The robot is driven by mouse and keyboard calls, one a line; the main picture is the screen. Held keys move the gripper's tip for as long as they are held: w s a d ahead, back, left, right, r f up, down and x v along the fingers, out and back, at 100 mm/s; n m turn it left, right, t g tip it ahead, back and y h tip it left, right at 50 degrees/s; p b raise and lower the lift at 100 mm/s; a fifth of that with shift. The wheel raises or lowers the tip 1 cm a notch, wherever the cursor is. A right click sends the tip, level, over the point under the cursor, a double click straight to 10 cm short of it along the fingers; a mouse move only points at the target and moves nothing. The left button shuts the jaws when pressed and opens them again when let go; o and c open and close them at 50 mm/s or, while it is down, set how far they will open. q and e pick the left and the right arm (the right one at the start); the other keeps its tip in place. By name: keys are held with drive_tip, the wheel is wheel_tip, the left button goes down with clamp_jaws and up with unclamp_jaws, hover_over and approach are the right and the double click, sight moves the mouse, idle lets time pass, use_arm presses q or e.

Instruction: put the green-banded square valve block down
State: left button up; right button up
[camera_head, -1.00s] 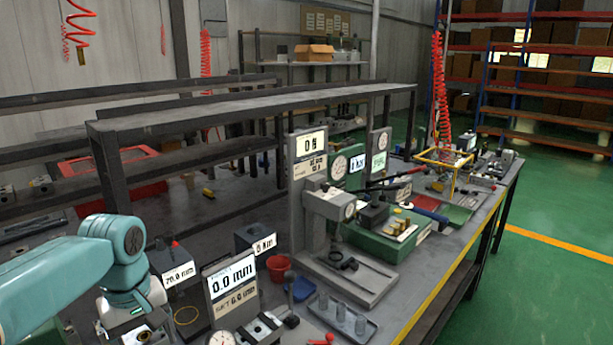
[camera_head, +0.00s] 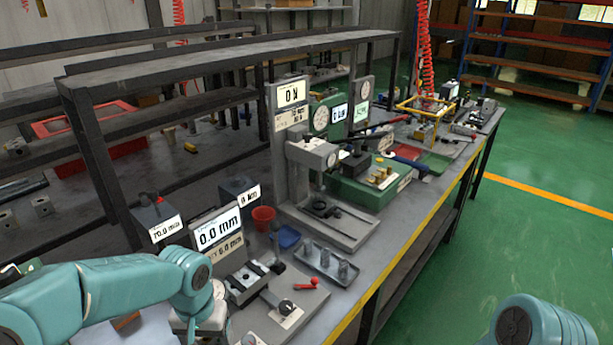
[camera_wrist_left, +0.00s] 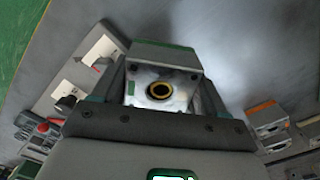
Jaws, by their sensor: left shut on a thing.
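The green-banded square valve block (camera_wrist_left: 160,88) is a pale metal block with a dark-centred brass ring on the face toward the camera and green along its upper edge. In the left wrist view my left gripper (camera_wrist_left: 163,100) is shut on it, one finger on each side. In the head view my left arm (camera_head: 190,280) reaches in from the left over the near bench; its fingers and the block cannot be made out there. Of my right arm only a teal joint (camera_head: 540,322) shows at the lower right; its gripper is out of view.
Near my left arm stand a 0.0 mm display (camera_head: 217,232), a small vise (camera_head: 248,283) and a red-handled fixture (camera_head: 305,283). A tray with metal cylinders (camera_head: 326,265) and a red cup (camera_head: 263,217) lie beyond. Orange-banded blocks (camera_wrist_left: 268,116) sit at the right of the wrist view.

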use_arm(q)
wheel_tip(320, 180, up, 6)
drive_tip(key=p, duration=0.2)
drive_tip(key=shift+p, duration=0.35)
wheel_tip(320, 180, down, 6)
drive_tip(key=b, duration=0.3)
drive_tip(key=shift+f+b, duration=0.2)
drive_tip(key=shift+b, duration=0.15)
drive_tip(key=shift+f, duration=0.25)
drive_tip(key=shift+s+a, duration=0.15)
drive_tip(key=shift+s, duration=0.05)
drive_tip(key=shift+s+a+r, duration=0.15)
drive_tip(key=shift+r, duration=0.1)
drive_tip(key=w+a+r+p, duration=0.1)
drive_tip(key=w+a+r, duration=0.15)
drive_tip(key=r, duration=0.55)
drive_tip(key=w+a+r+p, duration=0.1)
drive_tip(key=a+r, duration=0.3)
drive_tip(key=r, duration=0.3)
drive_tip(key=shift+n, duration=0.5)
wheel_tip(320, 180, down, 15)
drive_tip(key=shift+w+d+f+b, duration=0.1)
drive_tip(key=shift+w+f+b, duration=0.05)
drive_tip(key=shift+b, duration=0.25)
wheel_tip(320, 180, down, 4)
drive_tip(key=shift+r, duration=0.25)
drive_tip(key=shift+f, duration=0.25)
